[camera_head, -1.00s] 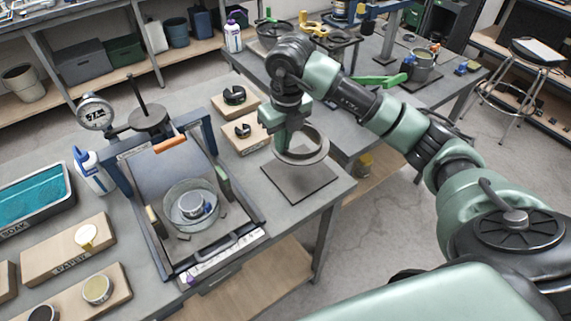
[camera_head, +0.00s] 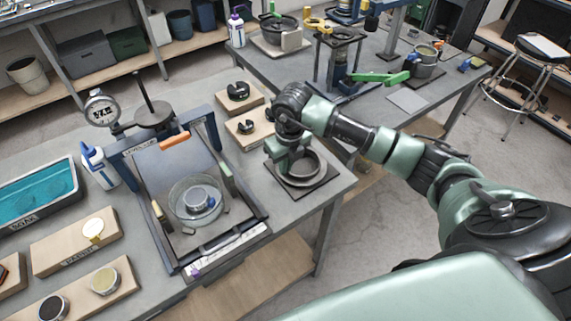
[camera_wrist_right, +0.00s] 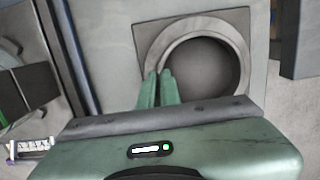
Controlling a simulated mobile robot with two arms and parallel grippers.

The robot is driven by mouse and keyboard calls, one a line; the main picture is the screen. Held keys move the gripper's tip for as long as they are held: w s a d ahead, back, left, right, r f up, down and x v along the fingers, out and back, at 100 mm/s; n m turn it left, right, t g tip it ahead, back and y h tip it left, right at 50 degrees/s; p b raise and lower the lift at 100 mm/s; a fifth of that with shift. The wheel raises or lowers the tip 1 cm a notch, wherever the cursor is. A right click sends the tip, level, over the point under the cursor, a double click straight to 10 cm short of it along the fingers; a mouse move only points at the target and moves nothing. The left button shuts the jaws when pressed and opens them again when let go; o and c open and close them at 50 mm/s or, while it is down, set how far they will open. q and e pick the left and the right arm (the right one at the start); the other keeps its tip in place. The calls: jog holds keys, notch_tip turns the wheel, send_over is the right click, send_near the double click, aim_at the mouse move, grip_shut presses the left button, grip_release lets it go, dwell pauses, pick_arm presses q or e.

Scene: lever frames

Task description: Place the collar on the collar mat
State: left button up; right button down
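The collar (camera_head: 306,181) is a wide grey metal ring. It is level over the square dark grey collar mat (camera_head: 328,184) at the right front corner of the bench, resting on it or just above it; I cannot tell which. In the right wrist view the collar (camera_wrist_right: 238,52) lies within the outline of the mat (camera_wrist_right: 146,30). My right gripper (camera_head: 284,168) is at the collar's left side. Its green fingers (camera_wrist_right: 159,82) are close together on the collar's rim, shut on its wall. My left gripper is out of view.
The press-like frame with a glass dish (camera_head: 180,215) stands left of the mat. Two wooden blocks with black clips (camera_head: 248,130) stand behind it. The bench's front edge is close to the mat. A second bench (camera_head: 410,100) is beyond.

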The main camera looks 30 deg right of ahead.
jog(key=shift+f, duration=0.2)
jog(key=c, duration=1.6)
grip_release()
jog(key=shift+r, duration=0.1)
jog(key=shift+r, duration=0.55)
jog(key=r+b, duration=0.1)
jog(key=r, duration=0.2)
jog(key=s+r+b, duration=0.1)
jog(key=r, duration=0.3)
jog(key=r+b, duration=0.1)
jog(key=r, duration=0.3)
jog(key=shift+s+r, duration=0.1)
jog(key=shift+s, duration=0.1)
